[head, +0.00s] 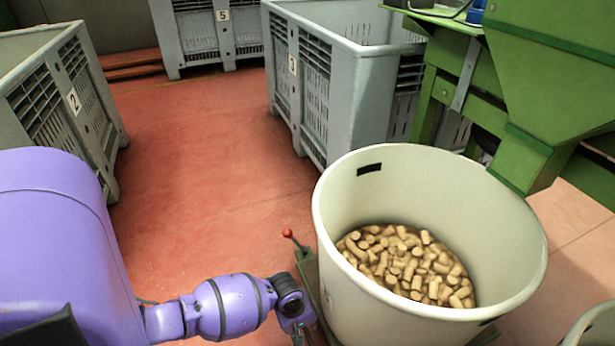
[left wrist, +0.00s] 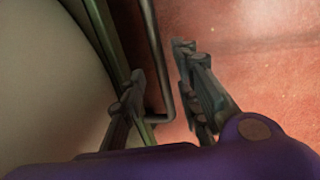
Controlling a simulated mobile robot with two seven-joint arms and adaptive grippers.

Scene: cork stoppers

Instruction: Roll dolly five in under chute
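A large cream tub (head: 335,270) part-filled with corks (head: 405,262) stands on a low green dolly (head: 308,270), mostly hidden beneath it. No number shows on this dolly. A red-knobbed lever (head: 289,234) rises at its left edge. The green chute (head: 545,110) hangs at the right, its lower end over the tub's far right rim. My left gripper (head: 297,328) is low beside the tub's left side. In the left wrist view, its open fingers (left wrist: 165,100) stand either side of a thin bent metal rod (left wrist: 156,60), with a gap to the right finger. My right gripper is out of view.
Grey crates marked 2 (head: 75,105), 3 (head: 292,65) and 5 (head: 222,17) stand left, behind the tub and at the back. The red floor (head: 200,180) between them is clear. A pale rim (head: 597,325) shows at the bottom right.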

